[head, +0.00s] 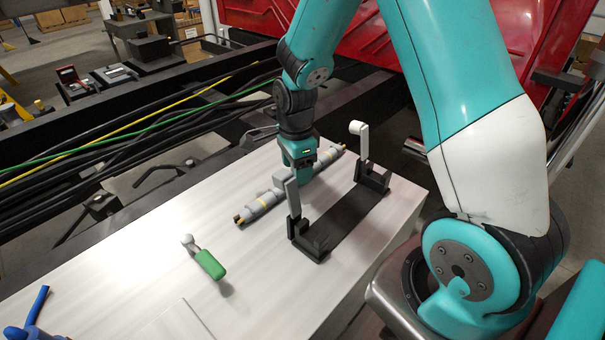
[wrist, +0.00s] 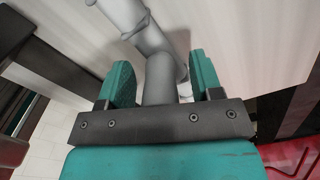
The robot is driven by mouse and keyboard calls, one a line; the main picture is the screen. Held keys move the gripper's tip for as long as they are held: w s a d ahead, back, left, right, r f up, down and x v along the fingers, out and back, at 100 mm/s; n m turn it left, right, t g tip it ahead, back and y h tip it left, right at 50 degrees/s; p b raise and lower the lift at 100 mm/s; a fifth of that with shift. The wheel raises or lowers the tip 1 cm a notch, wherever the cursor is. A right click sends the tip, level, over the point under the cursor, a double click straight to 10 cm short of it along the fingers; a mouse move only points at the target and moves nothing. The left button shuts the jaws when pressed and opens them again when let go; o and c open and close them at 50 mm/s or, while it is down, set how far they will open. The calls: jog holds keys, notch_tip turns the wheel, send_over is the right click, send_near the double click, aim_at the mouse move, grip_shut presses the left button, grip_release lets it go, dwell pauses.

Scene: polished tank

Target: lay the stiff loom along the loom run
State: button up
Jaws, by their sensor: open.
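The stiff loom (head: 262,204), a grey rod with banded joints and brownish ends, lies diagonally on the pale polished top. My gripper (head: 300,180) is above the loom's middle, pointing down, and hides part of it. In the wrist view my open gripper (wrist: 163,78) has a teal finger on each side of a grey stub of the loom (wrist: 152,40), with gaps showing. The likely loom run is a black strip (head: 346,222) with a bracket at each end, just right of the loom. One pale upright post (head: 293,197) stands at its near end, another (head: 364,142) at its far end.
A green-handled tool (head: 210,264) with a pale ball end lies on the top (head: 150,250), left of the loom. A blue object (head: 35,320) is at the lower left corner. Dark rails and cables (head: 130,135) run behind the top. The left-middle surface is clear.

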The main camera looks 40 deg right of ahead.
grip_shut()
jog(key=shift+r+p, duration=3.3)
jog(key=shift+r, duration=0.75)
